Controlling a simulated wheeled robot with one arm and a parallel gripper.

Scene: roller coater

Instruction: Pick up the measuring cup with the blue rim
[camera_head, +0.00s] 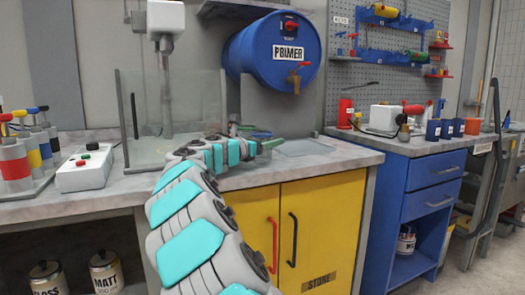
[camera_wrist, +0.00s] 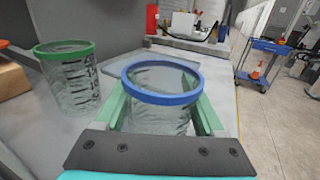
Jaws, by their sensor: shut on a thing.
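A clear measuring cup with a blue rim (camera_wrist: 162,98) stands upright between the green fingers of my gripper (camera_wrist: 160,110) in the wrist view. My gripper is shut on it, with one finger on each side. A second clear cup with a green rim (camera_wrist: 68,78) stands to the left, apart from my gripper. In the head view my gripper (camera_head: 262,146) is over the counter below the blue drum, and the cups are mostly hidden there behind my arm. I cannot tell whether the held cup's base touches the counter.
A blue primer drum (camera_head: 272,52) with a tap is above the counter (camera_head: 345,152). A clear-walled enclosure (camera_head: 190,105) stands to the left. A blue cart (camera_wrist: 268,62) stands on the floor to the right.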

